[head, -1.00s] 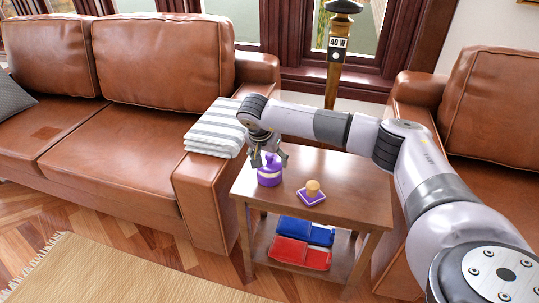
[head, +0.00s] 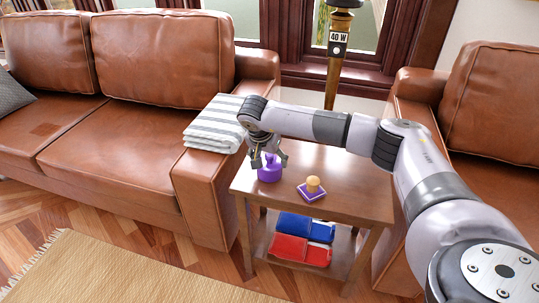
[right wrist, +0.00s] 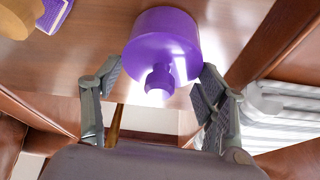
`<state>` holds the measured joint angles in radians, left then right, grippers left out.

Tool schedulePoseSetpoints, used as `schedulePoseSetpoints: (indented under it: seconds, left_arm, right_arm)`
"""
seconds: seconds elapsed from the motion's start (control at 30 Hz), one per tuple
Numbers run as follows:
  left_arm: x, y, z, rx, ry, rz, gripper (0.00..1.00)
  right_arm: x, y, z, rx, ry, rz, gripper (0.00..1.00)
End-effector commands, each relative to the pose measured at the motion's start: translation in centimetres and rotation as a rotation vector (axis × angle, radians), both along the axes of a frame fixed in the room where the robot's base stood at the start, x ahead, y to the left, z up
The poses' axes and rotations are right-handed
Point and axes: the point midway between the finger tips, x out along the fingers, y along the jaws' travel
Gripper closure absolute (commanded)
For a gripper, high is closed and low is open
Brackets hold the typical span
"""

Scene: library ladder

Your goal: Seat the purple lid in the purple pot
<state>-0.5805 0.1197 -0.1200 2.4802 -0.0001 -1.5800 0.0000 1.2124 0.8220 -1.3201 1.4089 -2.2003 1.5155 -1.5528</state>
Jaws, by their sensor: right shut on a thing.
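The purple lid (right wrist: 158,82), with a round knob, is between the fingers of my right gripper (right wrist: 158,88) in the right wrist view. The fingers bear on its sides. The purple pot (head: 269,175) stands upright on the wooden side table, directly under the right gripper (head: 268,161) in the head view. Lid and pot look like one purple body there, with no gap showing. The fingers hide part of the join, so I cannot tell how deep the lid sits. My left gripper is not in view.
A yellow-topped piece on a purple base (head: 312,188) stands to the right on the side table (head: 350,195). Blue (head: 306,228) and red (head: 300,250) items lie on the lower shelf. A striped folded cloth (head: 216,125) lies on the sofa arm at left.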

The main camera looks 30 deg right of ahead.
Motion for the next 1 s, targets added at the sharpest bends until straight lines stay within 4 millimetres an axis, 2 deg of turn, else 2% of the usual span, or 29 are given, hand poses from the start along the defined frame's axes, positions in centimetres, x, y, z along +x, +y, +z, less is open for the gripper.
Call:
schedulePoseSetpoints:
  seconds: [0.03, 0.07, 0.37, 0.67, 0.77, 0.87, 1.0]
  left_arm:
    - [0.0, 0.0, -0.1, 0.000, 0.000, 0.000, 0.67]
    - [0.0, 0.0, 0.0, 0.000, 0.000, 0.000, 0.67]
    - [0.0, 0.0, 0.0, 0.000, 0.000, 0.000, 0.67]
    - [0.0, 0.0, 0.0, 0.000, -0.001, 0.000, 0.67]
    - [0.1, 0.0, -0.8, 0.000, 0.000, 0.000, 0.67]
    - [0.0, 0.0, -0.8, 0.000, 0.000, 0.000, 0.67]
    - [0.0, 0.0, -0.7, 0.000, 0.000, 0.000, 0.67]
  right_arm:
    - [0.0, 0.0, -0.2, 0.000, 0.000, 0.000, 0.61]
    - [0.0, 0.0, -0.1, 0.000, 0.000, 0.000, 0.31]
    - [0.0, 0.0, -0.1, 0.000, 0.000, 0.000, 0.11]
    - [0.0, 0.0, -0.1, 0.000, 0.000, 0.000, 0.10]
    - [0.0, 0.1, 0.3, 0.000, -0.001, 0.000, 0.10]
    - [-0.2, 0.5, 1.4, 0.001, -0.004, 0.002, 0.10]
    - [-0.7, 1.4, 4.0, 0.001, -0.006, 0.002, 0.10]
